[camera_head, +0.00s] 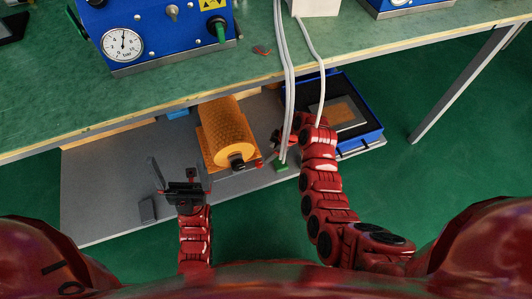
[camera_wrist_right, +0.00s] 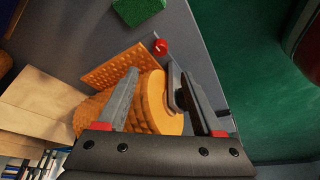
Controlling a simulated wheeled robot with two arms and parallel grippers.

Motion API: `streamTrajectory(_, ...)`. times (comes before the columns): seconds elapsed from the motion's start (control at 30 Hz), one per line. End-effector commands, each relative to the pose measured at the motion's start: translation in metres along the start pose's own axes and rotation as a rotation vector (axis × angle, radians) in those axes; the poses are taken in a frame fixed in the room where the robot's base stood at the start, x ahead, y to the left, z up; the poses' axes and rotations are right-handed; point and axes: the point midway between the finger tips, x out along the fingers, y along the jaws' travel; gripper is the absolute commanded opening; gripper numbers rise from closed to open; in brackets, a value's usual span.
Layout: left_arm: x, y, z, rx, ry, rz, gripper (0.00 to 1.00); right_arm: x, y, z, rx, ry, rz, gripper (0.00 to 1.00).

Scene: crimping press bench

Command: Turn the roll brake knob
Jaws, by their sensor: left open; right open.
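An orange textured roll (camera_head: 228,128) lies on the grey lower shelf under the bench. A black knob-like hub (camera_head: 237,160) is on its near end, and the hub also shows in the right wrist view (camera_wrist_right: 174,88). A small red knob (camera_wrist_right: 160,47) is beside the roll; I cannot tell which one is the brake knob. My right gripper (camera_head: 270,148) is open just right of the roll. In the wrist view its fingers (camera_wrist_right: 160,80) reach over the roll's end, with one finger close to the hub; contact is unclear. My left gripper (camera_head: 180,163) is open and empty, left of the roll.
The green bench top (camera_head: 180,70) overhangs the shelf (camera_head: 100,185). White cables (camera_head: 283,80) hang down by my right gripper. A blue tray (camera_head: 368,138) is to the right, and a green block (camera_wrist_right: 138,10) lies near the red knob. A dark grey block (camera_head: 148,210) lies at front left.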

Motion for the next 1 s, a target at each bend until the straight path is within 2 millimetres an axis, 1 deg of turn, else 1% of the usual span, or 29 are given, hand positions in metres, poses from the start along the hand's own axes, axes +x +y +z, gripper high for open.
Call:
streamTrajectory(0.03, 0.006, 0.0, 0.0, -0.001, -0.003, -0.005, 1.0, -0.014, 0.002, -0.001, 0.001, 0.001, 0.005, 0.68)
streamTrajectory(0.1, 0.008, -0.001, 0.0, -0.003, -0.008, -0.01, 1.0, -0.026, 0.001, -0.001, 0.0, 0.0, 0.005, 0.68)
streamTrajectory(0.2, 0.011, -0.001, 0.0, -0.003, -0.009, -0.011, 1.0, -0.04, 0.002, -0.001, 0.0, 0.0, 0.005, 0.68)
streamTrajectory(0.3, 0.013, -0.001, 0.0, -0.003, -0.009, -0.012, 1.0, -0.048, 0.001, -0.001, -0.001, 0.0, 0.002, 0.68)
streamTrajectory(0.43, 0.013, -0.001, 0.0, -0.003, -0.01, -0.012, 1.0, -0.052, 0.001, -0.001, -0.001, 0.001, 0.003, 0.68)
streamTrajectory(1.0, 0.013, -0.001, 0.0, -0.003, -0.01, -0.011, 1.0, -0.051, 0.001, 0.0, -0.001, 0.0, 0.001, 0.68)
